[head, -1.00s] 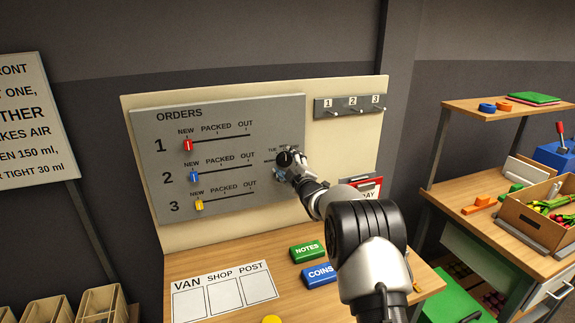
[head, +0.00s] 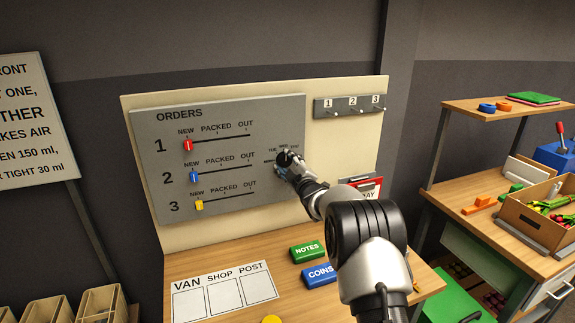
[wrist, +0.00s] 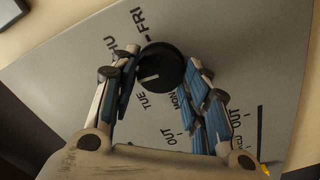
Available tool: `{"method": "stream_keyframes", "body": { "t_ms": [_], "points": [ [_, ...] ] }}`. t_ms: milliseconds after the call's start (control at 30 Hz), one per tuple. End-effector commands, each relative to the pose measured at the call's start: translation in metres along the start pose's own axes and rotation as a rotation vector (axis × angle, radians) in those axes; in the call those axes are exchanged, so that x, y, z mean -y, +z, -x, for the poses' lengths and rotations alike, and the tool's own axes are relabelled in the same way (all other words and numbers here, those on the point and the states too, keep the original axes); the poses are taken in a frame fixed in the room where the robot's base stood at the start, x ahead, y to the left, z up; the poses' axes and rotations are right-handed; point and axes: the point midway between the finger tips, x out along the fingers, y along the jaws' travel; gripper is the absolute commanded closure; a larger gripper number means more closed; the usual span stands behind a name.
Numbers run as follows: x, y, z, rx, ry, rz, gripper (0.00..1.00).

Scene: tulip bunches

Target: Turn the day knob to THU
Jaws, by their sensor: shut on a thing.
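The day knob (wrist: 163,66) is a round black dial on the grey board, seen close up in the wrist view. Its white pointer line faces left in that view, between the TUE label (wrist: 145,100) and the THU label (wrist: 122,50). My left finger covers the dial's edge there, and I see no WED label. FRI (wrist: 145,20) and MON (wrist: 182,97) also show around the dial. My gripper (wrist: 159,68) is shut on the knob, one finger on each side. In the head view my gripper (head: 284,168) is at the board's right side and partly hides the knob.
The grey ORDERS board (head: 275,115) carries red (head: 188,145), blue (head: 194,176) and yellow (head: 199,205) sliders left of my gripper. A hook rail (head: 350,105) is above right. NOTES (head: 308,251) and COINS (head: 318,274) blocks lie on the table below.

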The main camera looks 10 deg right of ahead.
Motion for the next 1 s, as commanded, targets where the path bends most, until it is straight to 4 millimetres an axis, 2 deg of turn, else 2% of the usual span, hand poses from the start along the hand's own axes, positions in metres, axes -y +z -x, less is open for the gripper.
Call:
{"method": "stream_keyframes", "body": {
  "t_ms": [167,700,1000],
  "points": [
    [-0.0001,0.0,-0.0002,0.0,0.0,-0.078,0.82],
    [-0.0009,-0.0003,-0.0003,-0.001,0.0,-0.514,0.82],
    [-0.0008,-0.0001,-0.0004,0.0,0.0,-0.687,0.82]
  ]
}}
